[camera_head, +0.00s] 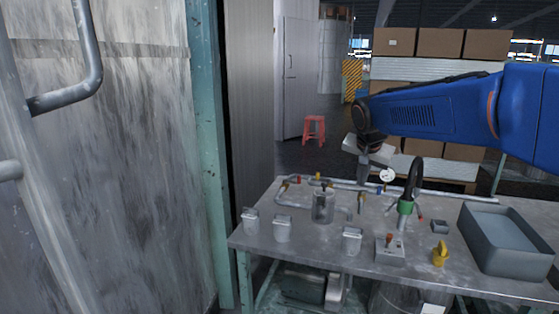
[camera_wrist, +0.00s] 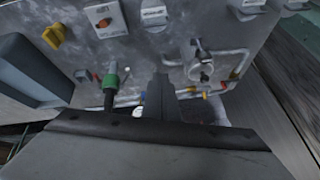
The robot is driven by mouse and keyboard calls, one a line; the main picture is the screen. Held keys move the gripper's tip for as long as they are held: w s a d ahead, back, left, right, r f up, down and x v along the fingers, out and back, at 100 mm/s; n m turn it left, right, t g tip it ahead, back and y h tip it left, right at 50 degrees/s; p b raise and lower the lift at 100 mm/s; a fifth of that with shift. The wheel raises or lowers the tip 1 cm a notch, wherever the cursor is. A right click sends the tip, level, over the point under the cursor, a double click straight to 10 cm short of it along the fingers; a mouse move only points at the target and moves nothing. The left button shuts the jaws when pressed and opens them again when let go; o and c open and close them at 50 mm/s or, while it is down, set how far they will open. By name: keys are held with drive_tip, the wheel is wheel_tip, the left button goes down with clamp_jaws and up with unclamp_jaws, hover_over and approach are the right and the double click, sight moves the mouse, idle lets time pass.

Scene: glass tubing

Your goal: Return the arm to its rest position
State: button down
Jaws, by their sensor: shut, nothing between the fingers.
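My blue arm (camera_head: 430,110) reaches in from the right in the head view, above the back of the metal worktable (camera_head: 300,256). My gripper (camera_head: 364,177) hangs down from its wrist near the table's back edge, close to the pipework and the round white gauge (camera_head: 387,175). In the wrist view my gripper (camera_wrist: 160,80) is shut, its dark fingers together with nothing held between them. The table shows beyond the fingers there. Whether the fingertips touch anything cannot be told.
The table carries a glass vessel (camera_head: 322,207), a green-collared black hose (camera_head: 405,207), a box with a red knob (camera_head: 390,249), a yellow part (camera_head: 440,254) and a grey bin (camera_head: 482,232). Stacked boxes (camera_head: 440,43) stand behind. A teal post (camera_head: 207,150) stands left.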

drive_tip(key=s+d+f+n, duration=0.1)
drive_tip(key=s+f, duration=0.3)
drive_tip(key=s, duration=0.8)
drive_tip(key=s+d+f+n+y, duration=0.1)
drive_tip(key=s+f+n, duration=0.2)
drive_tip(key=s, duration=1)
drive_tip(key=s+d+f+n+g, duration=0.1)
drive_tip(key=s+d+f+n, duration=0.1)
drive_tip(key=s+f, duration=0.5)
drive_tip(key=s, duration=0.6)
drive_tip(key=shift+n, duration=0.4)
